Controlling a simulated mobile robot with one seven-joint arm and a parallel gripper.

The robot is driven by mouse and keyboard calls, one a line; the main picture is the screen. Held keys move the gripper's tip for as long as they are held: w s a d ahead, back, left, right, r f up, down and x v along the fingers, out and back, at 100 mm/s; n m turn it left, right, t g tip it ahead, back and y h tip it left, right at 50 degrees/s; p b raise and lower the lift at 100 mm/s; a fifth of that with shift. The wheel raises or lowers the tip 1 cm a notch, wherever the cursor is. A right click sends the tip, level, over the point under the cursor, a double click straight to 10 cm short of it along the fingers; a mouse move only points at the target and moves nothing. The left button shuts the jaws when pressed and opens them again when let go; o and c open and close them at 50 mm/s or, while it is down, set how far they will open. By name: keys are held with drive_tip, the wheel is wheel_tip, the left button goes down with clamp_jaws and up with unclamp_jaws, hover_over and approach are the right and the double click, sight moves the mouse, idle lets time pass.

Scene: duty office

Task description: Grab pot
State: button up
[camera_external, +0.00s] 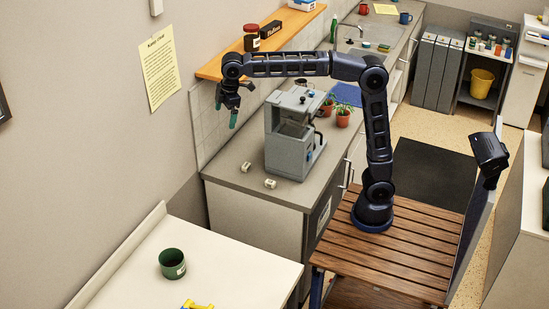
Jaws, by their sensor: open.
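A dark green, round, open-topped pot (173,264) with a small pale label stands upright on the white table at the lower left. Two small reddish plant pots with green plants, a nearer plant pot (343,118) and a farther plant pot (327,109), stand on the grey counter right of the coffee machine. My gripper (227,111) points down with teal fingertips, open and empty. It hangs in front of the wall near the left end of the counter, apart from all these pots.
A grey coffee machine (292,135) stands on the counter (238,160), with two small pale items before it. A wooden shelf (214,70) with a jar is behind my arm. The white table (225,262) is mostly clear, with a yellow-blue object (197,305) at its front.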

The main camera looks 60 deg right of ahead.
drive_tip(key=w+a+f+n, duration=0.1)
drive_tip(key=w+a, duration=0.1)
drive_tip(key=a, duration=0.4)
drive_tip(key=w+a+f+n, duration=0.2)
drive_tip(key=w+a, duration=0.1)
drive_tip(key=a, duration=0.4)
drive_tip(key=n+g, duration=0.2)
drive_tip(key=n, duration=0.4)
hover_over(173, 264)
drive_tip(key=s+a, duration=0.2)
wheel_tip(173, 264, down, 13)
drive_tip(key=f, duration=3.2)
drive_tip(key=shift+w+d+f, duration=0.15)
drive_tip(key=shift+w+f, duration=0.1)
drive_tip(key=shift+f, duration=0.05)
drive_tip(key=c, duration=0.8)
